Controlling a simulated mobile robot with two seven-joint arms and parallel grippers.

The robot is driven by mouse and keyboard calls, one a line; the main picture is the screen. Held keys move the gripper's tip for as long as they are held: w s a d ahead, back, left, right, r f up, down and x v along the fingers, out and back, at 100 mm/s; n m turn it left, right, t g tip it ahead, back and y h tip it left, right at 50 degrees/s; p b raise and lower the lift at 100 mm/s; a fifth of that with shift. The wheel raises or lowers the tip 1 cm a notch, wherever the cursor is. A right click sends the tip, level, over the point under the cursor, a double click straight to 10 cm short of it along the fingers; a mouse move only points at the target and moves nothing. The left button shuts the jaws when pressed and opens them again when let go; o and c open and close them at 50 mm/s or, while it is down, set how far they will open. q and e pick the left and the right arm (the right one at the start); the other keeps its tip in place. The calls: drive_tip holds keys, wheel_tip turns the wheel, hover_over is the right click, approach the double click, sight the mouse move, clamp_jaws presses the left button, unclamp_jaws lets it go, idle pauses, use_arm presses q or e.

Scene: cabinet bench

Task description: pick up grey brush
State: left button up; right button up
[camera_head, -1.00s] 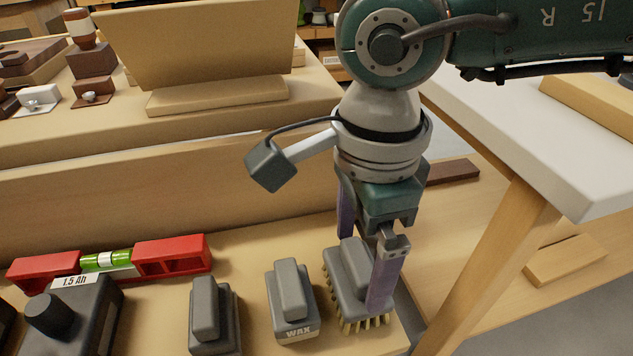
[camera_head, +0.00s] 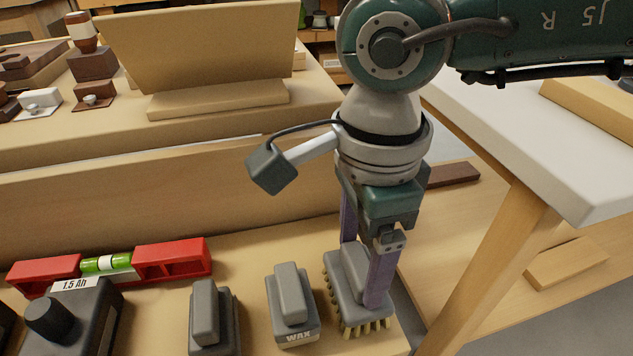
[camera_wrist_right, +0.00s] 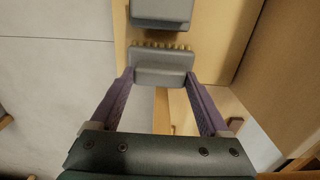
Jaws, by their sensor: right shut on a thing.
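The grey brush (camera_head: 345,289) has a grey body with a raised grip and pale bristles along its lower edge. It stands bristles down at the right end of the wooden bench in the head view. My right gripper (camera_head: 364,268) comes down from above, its two purple fingers shut on the brush's raised grip. In the right wrist view the brush (camera_wrist_right: 162,68) sits between the fingertips (camera_wrist_right: 160,78). The near finger hides part of the brush. I see no clear gap under the bristles. My left gripper is not in view.
A grey block marked WAX (camera_head: 291,305) stands close left of the brush, with another grey block (camera_head: 213,318) beyond it. A red level (camera_head: 172,261) and a dark battery (camera_head: 80,315) are farther left. A white-topped table (camera_head: 560,150) is at the right.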

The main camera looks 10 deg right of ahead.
sight(360, 263)
clamp_jaws()
drive_tip(key=shift+r, duration=0.55)
wheel_tip(360, 263, up, 19)
drive_tip(key=p, duration=0.4)
